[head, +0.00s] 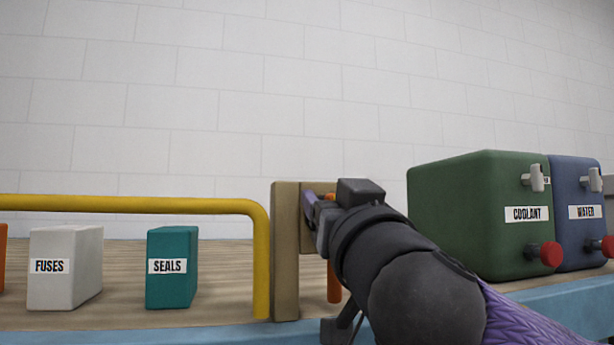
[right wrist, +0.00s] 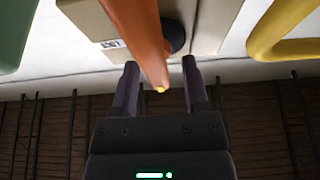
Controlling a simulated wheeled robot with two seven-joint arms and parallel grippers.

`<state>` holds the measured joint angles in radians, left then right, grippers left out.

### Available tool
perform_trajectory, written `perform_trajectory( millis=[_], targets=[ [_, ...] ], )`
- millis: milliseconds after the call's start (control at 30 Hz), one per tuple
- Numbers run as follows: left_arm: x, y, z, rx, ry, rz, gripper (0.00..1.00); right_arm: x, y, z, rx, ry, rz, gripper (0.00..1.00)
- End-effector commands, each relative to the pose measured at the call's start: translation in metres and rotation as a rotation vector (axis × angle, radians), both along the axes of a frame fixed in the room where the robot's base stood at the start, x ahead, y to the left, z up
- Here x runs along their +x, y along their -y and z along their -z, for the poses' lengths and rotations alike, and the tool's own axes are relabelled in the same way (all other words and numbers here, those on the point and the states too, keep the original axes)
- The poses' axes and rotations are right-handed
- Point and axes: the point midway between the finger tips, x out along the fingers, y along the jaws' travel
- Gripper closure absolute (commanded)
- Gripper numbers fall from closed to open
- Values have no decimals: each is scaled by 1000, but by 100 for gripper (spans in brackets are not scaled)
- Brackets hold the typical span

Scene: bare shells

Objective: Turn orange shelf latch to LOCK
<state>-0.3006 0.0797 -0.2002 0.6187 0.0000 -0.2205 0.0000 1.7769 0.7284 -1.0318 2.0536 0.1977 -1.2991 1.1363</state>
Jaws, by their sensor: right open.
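The orange latch (head: 334,283) is partly hidden behind my right gripper in the head view, and its lower part hangs straight down beside the beige post. In the right wrist view the orange latch lever (right wrist: 148,40) runs from the top edge to between my finger tips, with a dark round pivot (right wrist: 175,38) beside it. My right gripper (right wrist: 160,66) is open, one purple finger on each side of the lever's end. Gaps show on both sides, and contact cannot be told. The right gripper (head: 312,208) also shows at the latch panel in the head view. My left gripper is not in view.
A yellow rail (head: 262,265) stands just left of the beige post (head: 286,250). A green COOLANT container (head: 460,215) and a blue WATER container (head: 575,235) stand to the right. White FUSES (head: 65,290) and teal SEALS (head: 180,240) boxes sit on the shelf at left.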

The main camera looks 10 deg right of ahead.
Motion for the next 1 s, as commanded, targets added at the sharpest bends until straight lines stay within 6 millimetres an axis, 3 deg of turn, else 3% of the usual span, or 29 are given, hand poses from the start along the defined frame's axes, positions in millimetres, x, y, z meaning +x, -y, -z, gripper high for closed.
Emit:
perform_trajectory(
  millis=[233, 500, 1000],
  targets=[
    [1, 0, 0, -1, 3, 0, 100, 1, 0, 1, 0, 0, 0, 43],
    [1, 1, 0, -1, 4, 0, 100, 1, 0, 1, 0, 1, 0, 100],
    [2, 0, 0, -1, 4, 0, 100, 1, 0, 0, 0, 1, 0, 100]
  ],
)
